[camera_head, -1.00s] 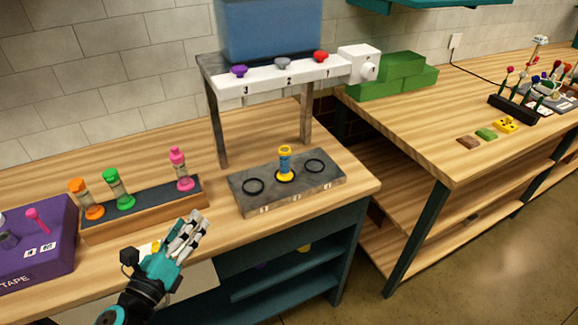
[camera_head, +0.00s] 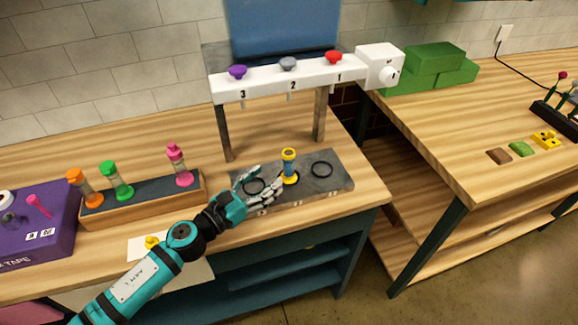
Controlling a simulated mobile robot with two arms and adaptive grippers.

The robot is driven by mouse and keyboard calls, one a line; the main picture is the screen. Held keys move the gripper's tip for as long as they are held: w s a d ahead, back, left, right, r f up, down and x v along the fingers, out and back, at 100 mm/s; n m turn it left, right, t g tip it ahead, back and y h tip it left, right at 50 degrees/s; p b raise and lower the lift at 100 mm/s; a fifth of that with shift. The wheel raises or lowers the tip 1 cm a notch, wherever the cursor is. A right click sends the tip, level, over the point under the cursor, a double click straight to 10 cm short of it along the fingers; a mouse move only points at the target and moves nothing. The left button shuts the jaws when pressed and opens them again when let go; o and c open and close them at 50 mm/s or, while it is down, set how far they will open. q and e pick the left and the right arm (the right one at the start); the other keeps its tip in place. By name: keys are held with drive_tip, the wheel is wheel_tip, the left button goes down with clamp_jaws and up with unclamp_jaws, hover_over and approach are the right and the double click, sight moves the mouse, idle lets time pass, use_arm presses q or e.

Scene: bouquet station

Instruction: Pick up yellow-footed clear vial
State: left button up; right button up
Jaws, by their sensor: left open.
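The yellow-footed clear vial (camera_head: 289,163) stands upright at the middle ring of the grey base plate (camera_head: 332,184). It has a yellow top and a yellow foot. My left gripper (camera_head: 267,185) is open at the left part of the plate, with its fingers pointing right, close to the vial's left side. I cannot tell whether a fingertip touches the vial. The fingers partly cover the left ring. My right gripper is not in view.
A white dispenser bar (camera_head: 270,80) with purple, grey and red knobs spans above the plate on grey posts. A wooden rack (camera_head: 140,207) at the left holds orange, green and pink vials. A purple box (camera_head: 45,235) stands beside it. The second table (camera_head: 440,140) holds green blocks (camera_head: 425,68).

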sight(284, 163)
use_arm(q)
drive_tip(key=x, duration=0.3)
drive_tip(key=shift+w+d, duration=0.15)
drive_tip(key=shift+d, duration=0.1)
drive_tip(key=shift+w+d+r+p, duration=0.1)
drive_tip(key=shift+w+p, duration=0.05)
drive_tip(key=shift+p, duration=0.2)
drive_tip(key=p+x, duration=0.1)
drive_tip(key=x, duration=0.3)
drive_tip(key=shift+w+d+r, duration=0.1)
drive_tip(key=shift+w+r, duration=0.1)
drive_tip(key=shift+w+d, duration=0.15)
drive_tip(key=shift+w, duration=0.05)
drive_tip(key=shift+c, duration=0.4)
drive_tip(key=c, duration=0.4)
drive_tip(key=shift+f, duration=0.1)
clamp_jaws()
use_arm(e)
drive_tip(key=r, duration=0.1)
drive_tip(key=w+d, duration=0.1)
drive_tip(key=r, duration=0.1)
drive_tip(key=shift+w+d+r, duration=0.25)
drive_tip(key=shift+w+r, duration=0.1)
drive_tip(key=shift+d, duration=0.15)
